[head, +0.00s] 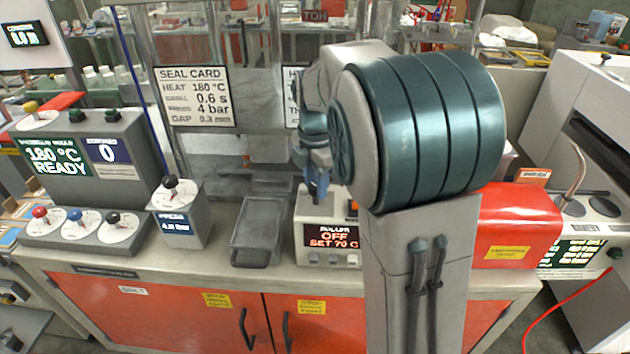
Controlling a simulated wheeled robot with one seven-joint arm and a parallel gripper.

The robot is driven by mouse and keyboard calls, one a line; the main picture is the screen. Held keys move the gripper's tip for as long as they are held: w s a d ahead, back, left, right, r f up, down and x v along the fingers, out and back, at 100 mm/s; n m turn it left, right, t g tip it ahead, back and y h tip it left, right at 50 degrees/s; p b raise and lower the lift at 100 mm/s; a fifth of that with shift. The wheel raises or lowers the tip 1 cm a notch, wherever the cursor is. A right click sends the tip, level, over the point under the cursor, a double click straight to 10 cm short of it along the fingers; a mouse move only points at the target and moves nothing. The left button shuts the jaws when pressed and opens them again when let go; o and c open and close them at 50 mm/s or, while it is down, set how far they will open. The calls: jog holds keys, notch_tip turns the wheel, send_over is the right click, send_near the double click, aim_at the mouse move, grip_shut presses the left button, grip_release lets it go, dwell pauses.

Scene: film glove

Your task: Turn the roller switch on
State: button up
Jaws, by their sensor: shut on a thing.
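The roller control box (312,258) is a pale box on the counter, in the middle of the head view. Its display (331,236) reads "ROLLER OFF" and "SET 70 C", with small buttons below. My gripper (318,192) points down at the top of this box, its blue-grey fingers close together. It is shut on the roller switch, which is mostly hidden by the fingers. My large arm joint and column hide the right part of the box. A bit of orange shows at the box's top right.
Left of the box are a metal tray (262,226), a press box with a black-knobbed lever (180,212) and a console (85,165) reading "180 °C READY". A red cover (520,222) stands right of my arm. A seal card sign (196,97) hangs behind.

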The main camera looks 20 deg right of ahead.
jog(key=m, duration=0.8)
jog(key=shift+r+m, duration=0.1)
jog(key=shift+m, duration=0.3)
jog(key=m, duration=0.4)
jog(key=shift+m, duration=1.8)
jog(key=o, duration=1)
